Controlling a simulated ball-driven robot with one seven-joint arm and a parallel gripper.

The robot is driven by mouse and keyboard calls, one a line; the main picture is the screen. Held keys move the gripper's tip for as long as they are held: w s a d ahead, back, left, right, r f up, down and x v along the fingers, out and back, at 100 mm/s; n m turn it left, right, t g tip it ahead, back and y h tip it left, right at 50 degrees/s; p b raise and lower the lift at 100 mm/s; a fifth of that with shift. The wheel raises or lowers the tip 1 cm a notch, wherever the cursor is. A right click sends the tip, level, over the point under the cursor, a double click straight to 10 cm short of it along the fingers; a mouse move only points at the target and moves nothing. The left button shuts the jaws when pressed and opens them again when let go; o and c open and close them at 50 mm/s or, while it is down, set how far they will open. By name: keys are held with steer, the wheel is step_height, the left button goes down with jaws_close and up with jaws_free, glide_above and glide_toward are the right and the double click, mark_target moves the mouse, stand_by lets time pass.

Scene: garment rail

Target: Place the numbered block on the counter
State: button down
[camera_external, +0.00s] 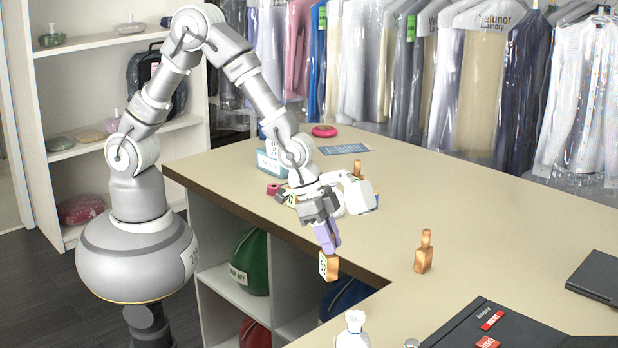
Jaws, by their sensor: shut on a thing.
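The numbered block (329,267) is a small orange-brown wooden block with a white label bearing dark marks too small to read. My gripper (327,243) points down with its purple fingers shut on the block's upper part, which they hide. In the picture the block overlaps the front edge of the beige counter (480,225), near its inner corner. Its height relative to the counter top cannot be told from this view.
A similar wooden block with a knob (424,254) stands on the counter to the right. Behind my gripper is a cluttered area with a blue-white box (270,163). The counter's middle right is clear.

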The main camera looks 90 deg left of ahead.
steer(key=w+d+f+b, duration=0.1)
steer(key=w+d+f, duration=0.1)
steer(key=w, duration=0.5)
steer(key=w+d+f+b, duration=0.1)
steer(key=w+d+f, duration=0.1)
steer(key=w, duration=0.6)
steer(key=shift+d+f, duration=0.4)
steer(key=shift+f, duration=0.1)
steer(key=shift+f, duration=0.15)
steer(key=c, duration=1)
jaws_free()
